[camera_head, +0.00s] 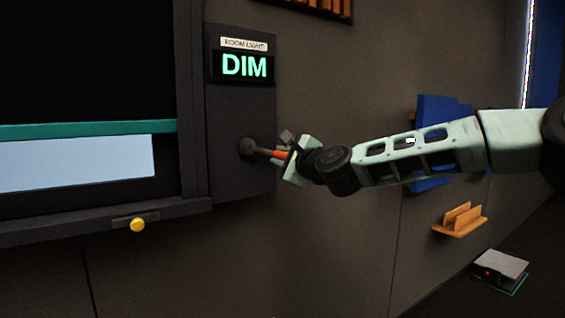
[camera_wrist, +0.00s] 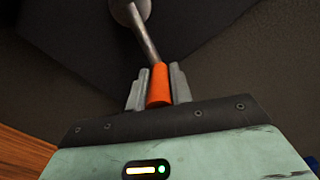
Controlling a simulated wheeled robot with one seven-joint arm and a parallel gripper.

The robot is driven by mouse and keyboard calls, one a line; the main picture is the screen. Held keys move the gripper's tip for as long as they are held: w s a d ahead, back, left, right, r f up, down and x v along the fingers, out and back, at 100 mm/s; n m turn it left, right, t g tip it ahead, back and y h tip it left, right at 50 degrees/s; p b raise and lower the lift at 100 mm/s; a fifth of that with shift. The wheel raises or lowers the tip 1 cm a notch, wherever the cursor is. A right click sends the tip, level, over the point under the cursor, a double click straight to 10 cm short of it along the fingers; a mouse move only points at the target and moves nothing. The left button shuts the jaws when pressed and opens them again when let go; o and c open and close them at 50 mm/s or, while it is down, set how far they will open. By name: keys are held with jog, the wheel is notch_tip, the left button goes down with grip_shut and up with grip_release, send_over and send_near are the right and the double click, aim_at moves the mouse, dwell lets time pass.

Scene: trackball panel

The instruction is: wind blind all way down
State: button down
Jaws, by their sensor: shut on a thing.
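The window blind (camera_head: 80,70) is a dark sheet with a teal bar (camera_head: 90,130) along its lower edge. A pale strip of window (camera_head: 75,165) shows below the bar, above the sill. A dark panel to its right carries a round hub with a crank (camera_head: 249,147). The crank has a grey metal arm and an orange handle, which also shows in the wrist view (camera_wrist: 159,85). My gripper (camera_head: 284,155) is shut on the orange handle, with one finger on each side of it. A display (camera_head: 244,67) labelled "ROOM LIGHT" reads "DIM".
A yellow knob (camera_head: 137,224) sits on the ledge under the window. An orange bracket (camera_head: 460,219) and a blue panel (camera_head: 440,115) are on the wall behind my arm. A grey box with a red spot (camera_head: 500,268) is low at the right.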

jog(key=shift+s+a+f+m+b, duration=0.1)
jog(key=shift+a+f+m+b, duration=0.05)
jog(key=shift+f+m+b, duration=0.4)
jog(key=shift+s+a+f+m+b, duration=0.1)
jog(key=shift+f+m+b, duration=0.2)
jog(key=shift+m+b, duration=0.35)
jog(key=c, duration=1.3)
grip_release()
jog(key=shift+o, duration=0.2)
jog(key=shift+s, duration=0.1)
jog(key=v, duration=1.7)
jog(key=shift+s+d, duration=0.1)
